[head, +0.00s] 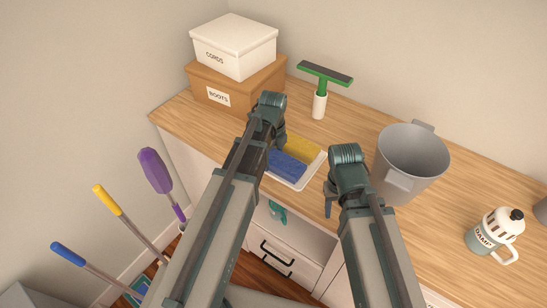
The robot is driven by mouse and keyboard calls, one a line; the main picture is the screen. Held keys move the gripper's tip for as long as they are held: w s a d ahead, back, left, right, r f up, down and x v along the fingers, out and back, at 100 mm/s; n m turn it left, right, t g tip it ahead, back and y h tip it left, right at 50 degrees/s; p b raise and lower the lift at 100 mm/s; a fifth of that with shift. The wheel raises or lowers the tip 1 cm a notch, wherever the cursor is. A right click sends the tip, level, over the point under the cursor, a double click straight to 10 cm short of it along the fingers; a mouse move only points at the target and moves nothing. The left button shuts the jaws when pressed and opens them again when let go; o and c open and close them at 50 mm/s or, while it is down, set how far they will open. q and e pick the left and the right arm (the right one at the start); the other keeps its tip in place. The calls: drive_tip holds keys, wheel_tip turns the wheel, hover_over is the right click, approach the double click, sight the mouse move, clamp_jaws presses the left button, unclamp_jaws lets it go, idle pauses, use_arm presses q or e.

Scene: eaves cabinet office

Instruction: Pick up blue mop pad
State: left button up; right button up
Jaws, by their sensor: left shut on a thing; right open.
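The blue mop pad (288,167) is at the near side of a white tray (312,172) on the wooden counter, with a yellow pad (303,149) behind it. My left gripper (270,152) is at the left end of the blue pad and shut on it. Its fingertips are mostly hidden by my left arm, and I cannot tell whether the pad is lifted clear of the tray. My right gripper (328,203) is open and empty near the counter's front edge, right of the tray.
A grey bucket (412,160) stands right of the tray, and a white-and-grey bottle (492,233) farther right. A green squeegee (321,86) stands behind. Stacked boxes (237,62) are at the back left. Long-handled tools (128,222) stand left of the cabinet.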

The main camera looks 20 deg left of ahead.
sight(273, 155)
use_arm(q)
wheel_tip(273, 155, up, 10)
drive_tip(key=p, duration=0.9)
drive_tip(key=shift+p, duration=0.4)
